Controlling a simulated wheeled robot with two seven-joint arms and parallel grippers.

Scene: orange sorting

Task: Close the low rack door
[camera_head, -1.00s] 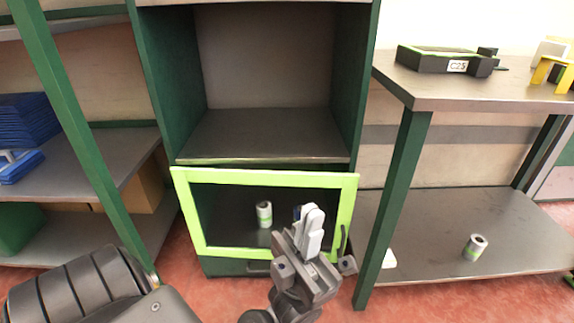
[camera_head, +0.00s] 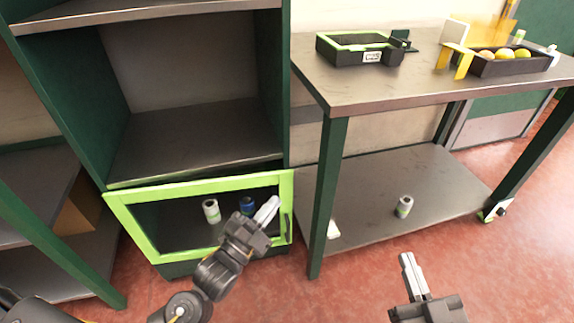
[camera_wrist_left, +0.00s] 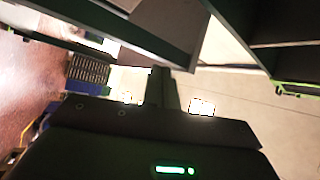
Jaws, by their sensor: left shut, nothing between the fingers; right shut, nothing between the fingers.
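The low rack door (camera_head: 200,187) is a bright green frame with a see-through pane, at the bottom of the dark green rack (camera_head: 195,145). Its dark handle (camera_head: 287,226) is on the right side. The door lies close to the rack front; I cannot tell whether a small gap is left. My left gripper (camera_head: 267,210) is shut and empty, in front of the door's lower right part, left of the handle. I cannot tell whether it touches the door. My right gripper (camera_head: 408,268) is shut and empty, over the floor to the right of the rack.
A white-green can (camera_head: 211,211) and a blue can (camera_head: 247,205) show behind the pane. A metal table (camera_head: 400,95) on the right bears a black tray (camera_head: 355,50) and a fruit box (camera_head: 510,65). Red floor is open in front.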

